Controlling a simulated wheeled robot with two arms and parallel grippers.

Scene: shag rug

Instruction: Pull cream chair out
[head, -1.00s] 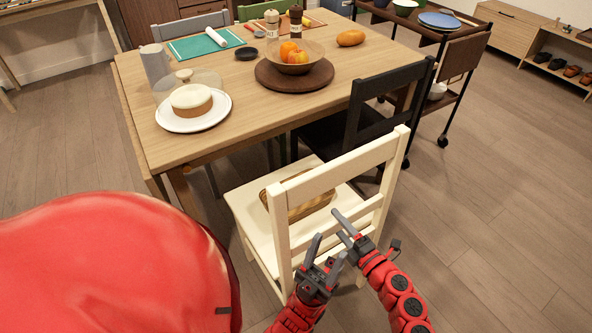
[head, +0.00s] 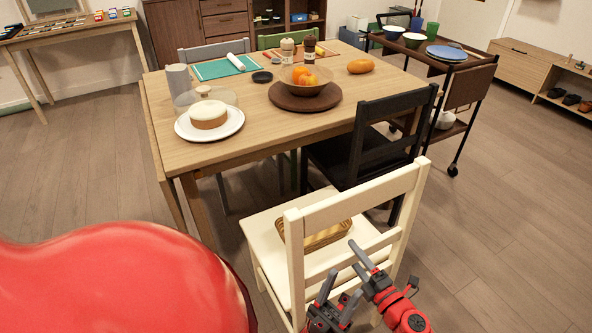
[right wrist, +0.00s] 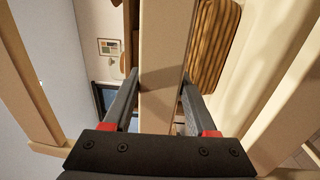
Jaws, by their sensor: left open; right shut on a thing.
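The cream chair (head: 355,207) stands at the table's near side, its back toward me and its seat facing the table. My right gripper (head: 360,260) is at the chair's back. In the right wrist view, its fingers (right wrist: 158,100) are shut on a cream bar (right wrist: 160,65) of the chair back. My left gripper (head: 340,293) is open, below and left of the right one, behind the chair back. The chair's lower legs are partly hidden.
The wooden table (head: 255,150) holds a cake, a fruit bowl and other items. A black chair (head: 385,130) stands close to the cream chair's right. A dark trolley (head: 460,75) is beyond it. The floor (head: 510,230) at right is open.

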